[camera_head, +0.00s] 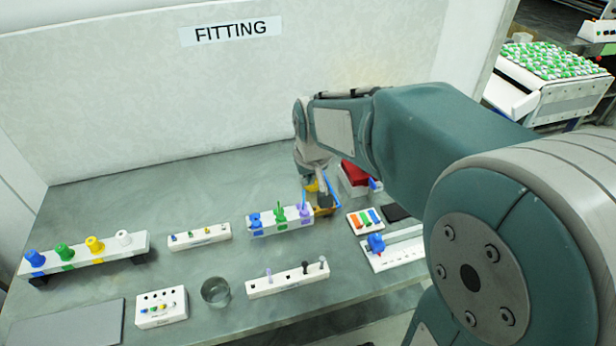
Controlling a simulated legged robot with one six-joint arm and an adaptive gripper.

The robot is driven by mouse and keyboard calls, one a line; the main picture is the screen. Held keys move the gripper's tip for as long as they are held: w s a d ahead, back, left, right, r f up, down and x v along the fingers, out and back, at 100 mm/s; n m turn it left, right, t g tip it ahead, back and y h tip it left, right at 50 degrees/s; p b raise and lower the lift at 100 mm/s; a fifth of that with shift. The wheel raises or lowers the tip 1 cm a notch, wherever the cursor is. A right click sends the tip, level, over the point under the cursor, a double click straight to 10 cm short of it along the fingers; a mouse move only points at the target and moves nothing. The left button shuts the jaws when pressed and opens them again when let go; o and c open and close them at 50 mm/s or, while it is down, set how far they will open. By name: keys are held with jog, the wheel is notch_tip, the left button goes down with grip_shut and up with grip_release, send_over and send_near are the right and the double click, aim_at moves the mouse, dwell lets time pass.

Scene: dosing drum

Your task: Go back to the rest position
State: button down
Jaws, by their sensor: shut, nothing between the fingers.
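My arm reaches in from the right over the grey table (205,260). I cannot tell how far the fingertips are above the bin.
A rack with blue, green and purple parts (281,221) stands just left of my gripper. A red-topped box (355,172) is close on its right. A glass (215,290) stands in front. The wall (200,90) rises behind.

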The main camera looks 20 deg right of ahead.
dwell(0.7)
jog(key=s+r+t, duration=0.1)
jog(key=s+r, duration=0.2)
jog(key=s, duration=0.6)
jog(key=s+r+t, duration=0.1)
jog(key=s+r, duration=0.2)
jog(key=s, duration=0.7)
